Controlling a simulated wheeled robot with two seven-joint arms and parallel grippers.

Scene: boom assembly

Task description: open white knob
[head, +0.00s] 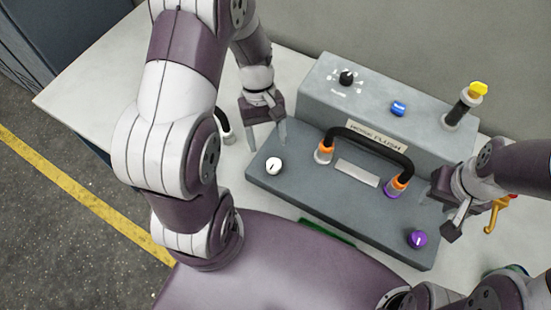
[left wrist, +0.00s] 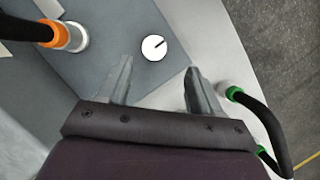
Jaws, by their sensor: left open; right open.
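The white knob (head: 274,165) sits on the left end of the grey panel base (head: 330,203) in the head view. It is round with a dark pointer line, and in the left wrist view the white knob (left wrist: 154,47) lies beyond and between the two fingertips. My left gripper (head: 267,136) is open and empty, behind the knob and apart from it; it also shows in the left wrist view (left wrist: 157,75). My right gripper (head: 440,207) is at the right end of the panel, near the purple knob (head: 417,238), and is open.
A black hose (head: 370,141) with orange collars arches over the panel. A green-ended black hose (left wrist: 262,115) lies right of my left gripper in the wrist view.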

